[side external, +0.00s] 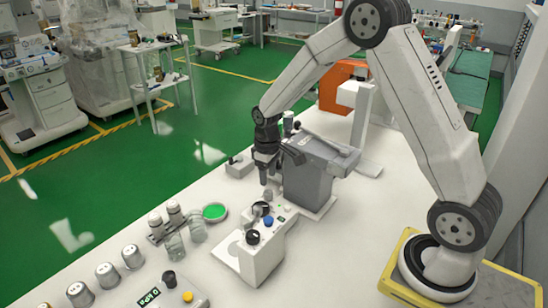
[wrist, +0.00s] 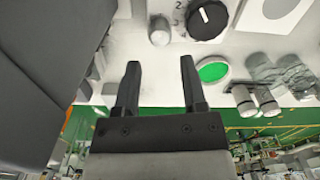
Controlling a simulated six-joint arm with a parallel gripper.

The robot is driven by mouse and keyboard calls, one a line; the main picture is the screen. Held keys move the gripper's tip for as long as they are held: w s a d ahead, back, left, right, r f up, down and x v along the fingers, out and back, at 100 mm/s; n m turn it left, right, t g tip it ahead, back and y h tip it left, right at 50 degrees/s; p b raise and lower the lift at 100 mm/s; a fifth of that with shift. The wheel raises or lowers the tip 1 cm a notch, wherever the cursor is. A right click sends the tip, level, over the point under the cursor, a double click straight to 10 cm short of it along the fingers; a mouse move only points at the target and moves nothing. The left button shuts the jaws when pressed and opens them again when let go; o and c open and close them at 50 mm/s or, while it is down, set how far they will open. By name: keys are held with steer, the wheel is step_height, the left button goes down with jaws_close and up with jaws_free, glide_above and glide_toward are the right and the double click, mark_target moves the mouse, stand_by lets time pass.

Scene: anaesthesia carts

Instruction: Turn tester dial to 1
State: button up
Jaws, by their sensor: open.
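A black round dial (wrist: 208,18) with a white pointer line shows at the top of the wrist view. Small numerals lie to its left; the pointer slants up and left. In the side view a black dial (side external: 261,209) sits on the white tester box (side external: 262,262), and a second black knob (side external: 252,237) stands nearer its front. My gripper (wrist: 158,75) is open and empty, its two fingers apart. In the side view my gripper (side external: 267,177) hangs just behind the dial, apart from it. The full scale around the dial is cut off in the wrist view.
A grey box-shaped device (side external: 308,175) stands close to the right of my gripper. A small silver knob (wrist: 159,31) and a green disc (wrist: 213,70) are near the dial. Clear bottles (side external: 172,245) and metal canisters (side external: 107,275) stand left. The left table edge drops to green floor.

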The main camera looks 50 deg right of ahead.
steer(key=shift+r, duration=0.85)
steer(key=shift+s, duration=0.1)
steer(key=shift+s+a+r, duration=0.15)
steer(key=shift+s+a, duration=0.05)
steer(key=s+a+r+m+t, duration=0.1)
steer(key=s+a, duration=0.2)
steer(key=s, duration=0.5)
steer(key=s+a+r+t, duration=0.1)
steer(key=s+a, duration=0.3)
steer(key=s, duration=0.3)
steer(key=shift+s+a+r+m+t, duration=0.2)
steer(key=shift+s+r+m+t, duration=0.1)
steer(key=shift+s+r+m, duration=0.1)
